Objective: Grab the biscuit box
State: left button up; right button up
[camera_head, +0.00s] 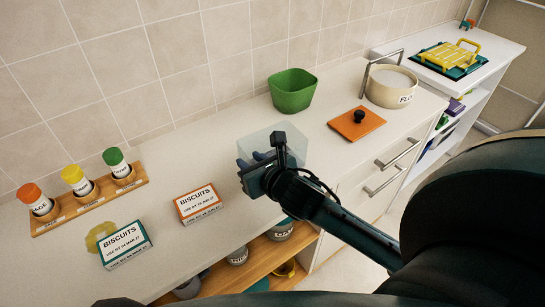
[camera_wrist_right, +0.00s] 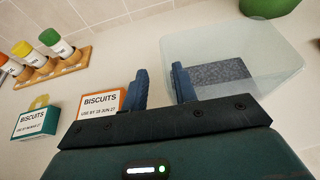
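Two biscuit boxes stand on the counter. The orange box (camera_head: 199,205) has a white BISCUITS label with a June date; it also shows in the wrist view (camera_wrist_right: 100,103), left of my fingers and partly hidden behind one. The teal box (camera_head: 125,246), with a March date, stands farther left and also shows in the wrist view (camera_wrist_right: 36,122). My right gripper (camera_head: 246,170) is to the right of the orange box, above the counter by a clear container (camera_head: 285,148). In the wrist view its two fingers (camera_wrist_right: 162,88) are apart with nothing between them. My left gripper does not show.
A wooden rack (camera_head: 92,200) with several capped jars stands behind the boxes at left. A yellow ring-like item (camera_head: 97,236) is partly behind the teal box. A green bowl (camera_head: 293,91), orange lid (camera_head: 357,123) and flour pot (camera_head: 387,90) stand to the right.

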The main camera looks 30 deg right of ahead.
aim_at(245, 154)
jog(key=x, duration=0.5)
jog(key=shift+d+p, duration=0.25)
jog(key=shift+p, duration=0.05)
jog(key=shift+c, duration=0.3)
grip_shut()
dwell(0.8)
